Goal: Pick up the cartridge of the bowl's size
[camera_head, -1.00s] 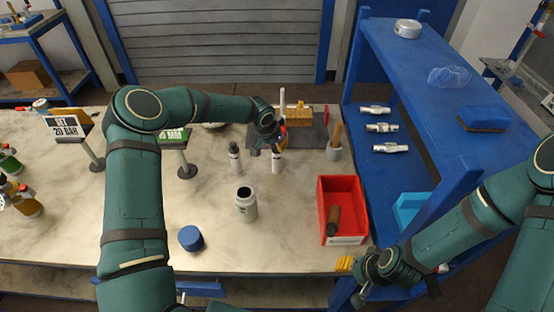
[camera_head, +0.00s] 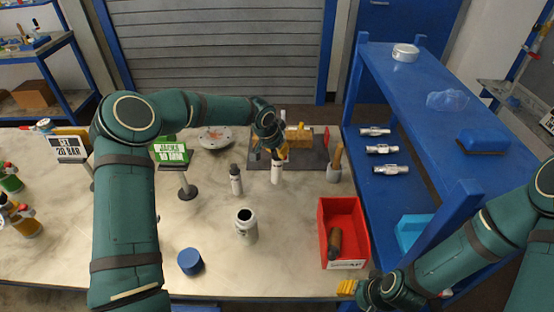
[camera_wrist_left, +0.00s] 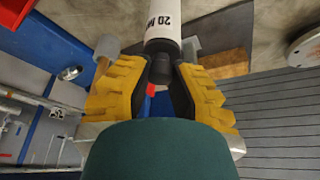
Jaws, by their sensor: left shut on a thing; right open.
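My left gripper (camera_head: 282,153) is shut on the dark neck of a white cartridge (camera_head: 277,173), which hangs upright below it. In the left wrist view the yellow fingers of that gripper (camera_wrist_left: 160,72) close around the neck, and the white cartridge (camera_wrist_left: 163,22) shows part of a "20 M" label. I cannot tell for sure whether its base clears the table. A second cartridge (camera_head: 236,182), white with a dark top, stands to its left. The open grey-white bowl (camera_head: 246,228) stands nearer the front. My right gripper (camera_head: 362,290) is open and empty at the table's front right corner.
A red bin (camera_head: 326,246) holds a brown-handled object. A blue round cap (camera_head: 190,262) lies front left. Signs read "SET 20 BAR" (camera_head: 68,147) and "JACKS 10 MM" (camera_head: 171,152). The blue shelf (camera_head: 425,95) stands right, with several metal fittings (camera_head: 383,149) on its lower level.

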